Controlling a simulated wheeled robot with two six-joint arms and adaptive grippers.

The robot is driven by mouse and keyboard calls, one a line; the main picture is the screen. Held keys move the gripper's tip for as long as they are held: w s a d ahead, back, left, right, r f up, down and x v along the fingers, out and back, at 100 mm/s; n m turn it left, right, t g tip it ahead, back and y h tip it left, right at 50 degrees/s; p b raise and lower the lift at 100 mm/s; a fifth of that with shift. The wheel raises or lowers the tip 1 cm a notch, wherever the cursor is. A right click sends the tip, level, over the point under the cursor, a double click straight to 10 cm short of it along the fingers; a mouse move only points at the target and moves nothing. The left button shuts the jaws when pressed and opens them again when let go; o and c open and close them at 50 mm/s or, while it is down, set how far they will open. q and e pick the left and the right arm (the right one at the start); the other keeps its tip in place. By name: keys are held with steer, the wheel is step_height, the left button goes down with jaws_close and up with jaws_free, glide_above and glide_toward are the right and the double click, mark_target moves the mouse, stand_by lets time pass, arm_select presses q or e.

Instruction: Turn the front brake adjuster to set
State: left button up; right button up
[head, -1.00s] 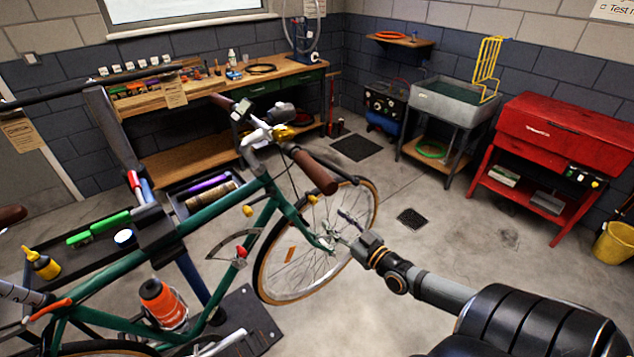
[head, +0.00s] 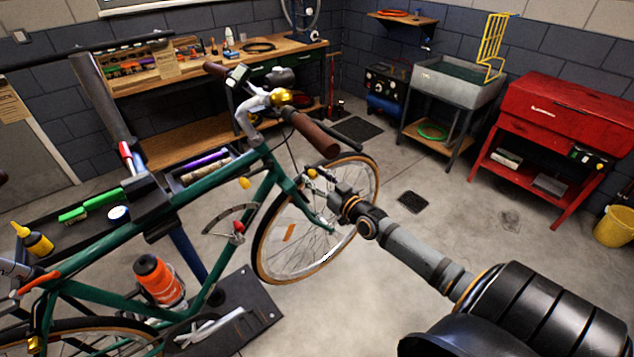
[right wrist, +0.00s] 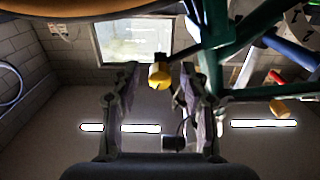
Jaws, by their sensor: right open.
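The green bike (head: 130,248) is held in the work stand. A small yellow knob (head: 312,173), which looks like the front brake adjuster, sits by the fork above the front wheel. My right gripper (head: 320,186) is close beside this knob in the head view. In the right wrist view a yellow knob (right wrist: 159,75) shows between the tips of the two spread fingers (right wrist: 152,95), with no visible grip on it. Any marking on the knob is too small to read. My left gripper is not in view.
Another yellow knob (head: 245,183) is on the frame, and a gold part (head: 281,97) is on the handlebar. The brown grip (head: 314,134) and front wheel (head: 290,245) are close to my right arm. Floor is open toward the red cabinet (head: 560,120).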

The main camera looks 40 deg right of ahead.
jaws_close()
steer(key=shift+m, duration=0.5)
jaws_free()
steer(key=shift+s, duration=0.1)
steer(key=s, duration=1.1)
steer(key=shift+s+d, duration=0.4)
steer(key=shift+d, duration=0.05)
